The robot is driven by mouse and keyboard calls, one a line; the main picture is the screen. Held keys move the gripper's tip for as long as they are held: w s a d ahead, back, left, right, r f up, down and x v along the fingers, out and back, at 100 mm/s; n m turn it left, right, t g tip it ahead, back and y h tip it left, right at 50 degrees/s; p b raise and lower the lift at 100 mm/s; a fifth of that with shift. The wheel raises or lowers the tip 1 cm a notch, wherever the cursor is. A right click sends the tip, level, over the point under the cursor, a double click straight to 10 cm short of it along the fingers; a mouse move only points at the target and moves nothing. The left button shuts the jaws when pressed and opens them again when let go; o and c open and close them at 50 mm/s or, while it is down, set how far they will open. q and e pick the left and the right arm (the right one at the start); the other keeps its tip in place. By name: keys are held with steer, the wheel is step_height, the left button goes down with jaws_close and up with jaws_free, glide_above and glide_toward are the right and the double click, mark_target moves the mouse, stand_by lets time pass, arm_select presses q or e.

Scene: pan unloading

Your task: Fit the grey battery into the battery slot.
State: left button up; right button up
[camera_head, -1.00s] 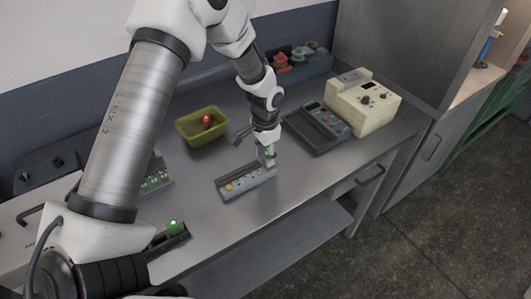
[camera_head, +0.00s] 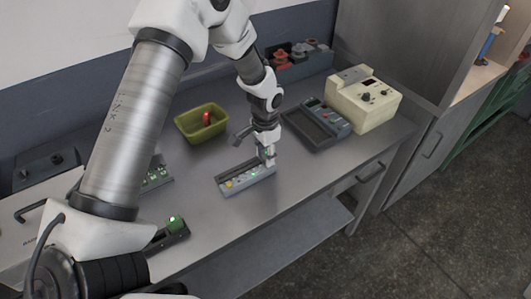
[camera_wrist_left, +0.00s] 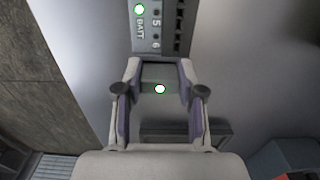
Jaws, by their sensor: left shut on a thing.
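My left gripper (camera_head: 267,158) points down at the right end of a grey panel strip (camera_head: 233,190) on the bench. In the left wrist view my left gripper (camera_wrist_left: 160,85) is shut on a grey block, the grey battery (camera_wrist_left: 151,76), with a bright light on its face. The battery lines up with the panel's end. The slot itself is hidden, and I cannot tell how deep the battery sits. My right gripper is not in view.
A yellow-green bin (camera_head: 188,135) with a red object stands behind the strip. A dark tray device (camera_head: 307,128) and a cream instrument (camera_head: 365,103) stand at the right. A green-lit block (camera_head: 173,220) is at lower left. Bench front right of the strip is clear.

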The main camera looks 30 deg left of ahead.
arm_select(q)
steer(key=o, duration=1.3)
steer(key=shift+c, duration=0.2)
step_height(320, 180, up, 12)
